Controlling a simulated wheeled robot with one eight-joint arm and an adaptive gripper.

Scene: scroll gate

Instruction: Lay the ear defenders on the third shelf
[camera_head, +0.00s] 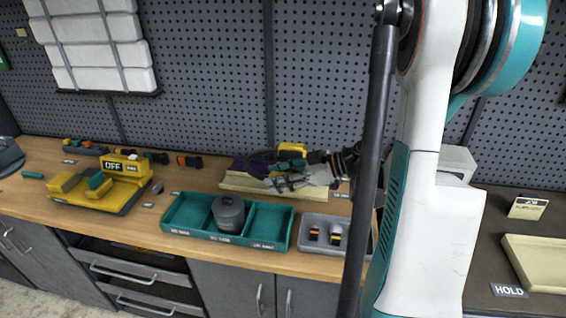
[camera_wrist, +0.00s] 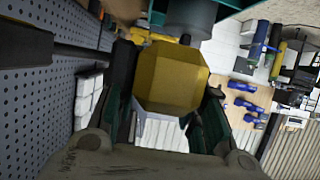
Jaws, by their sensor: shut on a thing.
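My gripper (camera_head: 290,168) is over the back of the workbench, in front of the pegboard. In the wrist view its green fingers (camera_wrist: 165,112) are on both sides of a yellow, many-sided block-like part (camera_wrist: 172,75) and shut on it. The yellow part also shows beside the fingers in the head view (camera_head: 293,148). It may be a cup of the ear defenders; a dark curved band (camera_head: 262,160) shows beside it, but I cannot tell whether they are joined. I cannot make out a third shelf in either view.
A teal tray (camera_head: 275,226) with three compartments holds a dark grey canister (camera_head: 229,212) in the middle one. A grey tray (camera_head: 308,246) holds small orange-and-black items. A yellow device (camera_head: 125,168) marked OFF stands left. A cream tray (camera_head: 540,262) near a HOLD label is at the right.

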